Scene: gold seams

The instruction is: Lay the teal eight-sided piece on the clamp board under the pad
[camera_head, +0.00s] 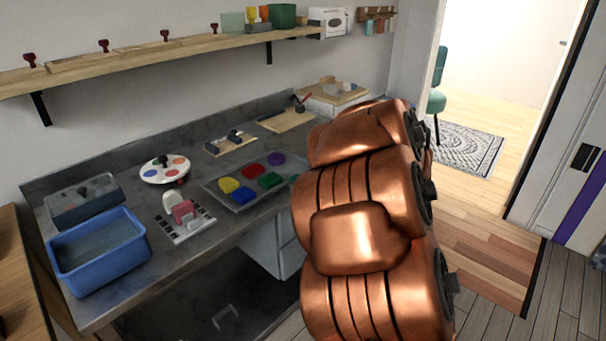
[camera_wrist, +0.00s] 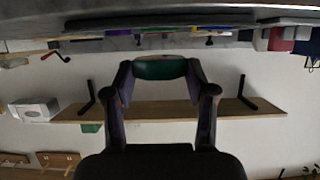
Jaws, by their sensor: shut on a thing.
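In the wrist view, which looks upside down, my gripper (camera_wrist: 160,72) is shut on a dark teal-green piece (camera_wrist: 160,67). The piece is seen edge-on between the fingertips, so its sides cannot be counted. It is held clear, with the shelf and wall behind it. In the head view my gripper is hidden behind my copper arm; a bit of teal (camera_head: 294,180) shows at the arm's edge, beside the tray. The likely clamp board (camera_head: 285,122) is a wooden board at the back of the bench, with a dark clamp and red handle (camera_head: 301,99). Its pad is too small to make out.
A grey tray (camera_head: 238,207) holds yellow, red, blue, green and purple pieces. Left of it stand a rack with cards (camera_head: 184,228), a round palette (camera_head: 165,169) and a blue bin (camera_head: 98,253). A shelf (camera_head: 140,61) runs above the bench. Another board (camera_head: 229,145) lies behind the tray.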

